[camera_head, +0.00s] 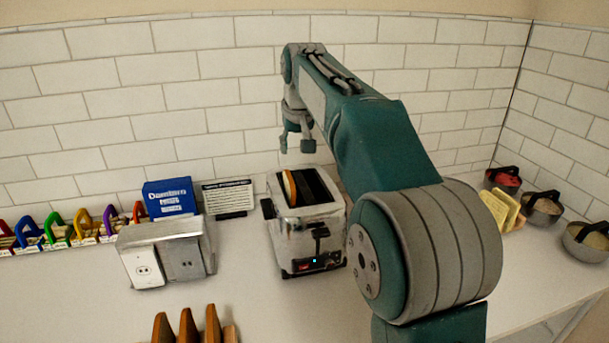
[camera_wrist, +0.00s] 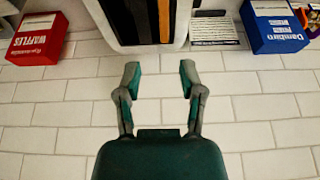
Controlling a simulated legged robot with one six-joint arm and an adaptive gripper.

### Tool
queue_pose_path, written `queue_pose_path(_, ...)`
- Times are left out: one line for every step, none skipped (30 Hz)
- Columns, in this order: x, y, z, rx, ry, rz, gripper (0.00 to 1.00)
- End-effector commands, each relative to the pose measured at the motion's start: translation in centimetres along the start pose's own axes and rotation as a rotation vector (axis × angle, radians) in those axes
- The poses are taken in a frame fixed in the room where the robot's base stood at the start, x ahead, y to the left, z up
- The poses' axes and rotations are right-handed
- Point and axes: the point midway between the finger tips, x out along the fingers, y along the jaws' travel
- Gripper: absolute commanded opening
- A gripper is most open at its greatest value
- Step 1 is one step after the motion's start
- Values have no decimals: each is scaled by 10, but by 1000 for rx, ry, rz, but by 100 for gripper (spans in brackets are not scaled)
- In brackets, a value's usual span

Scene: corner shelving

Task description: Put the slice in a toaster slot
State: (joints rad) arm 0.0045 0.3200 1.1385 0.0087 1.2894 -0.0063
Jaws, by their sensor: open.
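The silver toaster (camera_head: 308,258) stands on the white counter below my gripper. A thin orange-brown slice (camera_head: 290,188) stands on edge in its left slot, its top edge showing. The other slot looks dark and empty. In the wrist view the toaster (camera_wrist: 120,44) is at the top, with the slice (camera_wrist: 164,20) as an orange strip on the right of its slots. My gripper (camera_head: 296,145) is above and behind the toaster, near the wall. In the wrist view my gripper (camera_wrist: 159,75) is open, with nothing between its fingers.
Several brown slices (camera_head: 188,325) stand at the front. An outlet block (camera_head: 170,255), blue box (camera_head: 170,198) and label card (camera_head: 229,198) are left of the toaster. A red waffle box (camera_wrist: 38,40) shows in the wrist view. Bowls (camera_head: 543,208) stand at right.

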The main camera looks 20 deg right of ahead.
Motion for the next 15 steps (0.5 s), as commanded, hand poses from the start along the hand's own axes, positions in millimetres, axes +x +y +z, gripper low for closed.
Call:
queue_pose_path(0,0,0,0,0,0,51)
queue_pose_path(0,0,0,0,-1,0,51)
queue_pose_path(0,0,0,0,-1,0,51)
queue_pose_path(0,0,0,0,0,0,51)
queue_pose_path(-1,0,1,0,0,0,51)
queue_pose_path(-3,0,4,0,1,0,51)
queue_pose_path(-6,0,7,0,4,0,51)
queue_pose_path(-10,0,12,0,5,0,51)
queue_pose_path(-15,0,21,0,9,0,51)
queue_pose_path(-20,0,29,0,12,1,51)
queue_pose_path(-25,0,38,0,16,1,51)
queue_pose_path(-31,-1,52,0,19,1,51)
queue_pose_path(-35,-1,63,0,23,2,51)
queue_pose_path(-38,-1,74,0,25,2,51)
queue_pose_path(-43,-1,89,0,31,2,51)
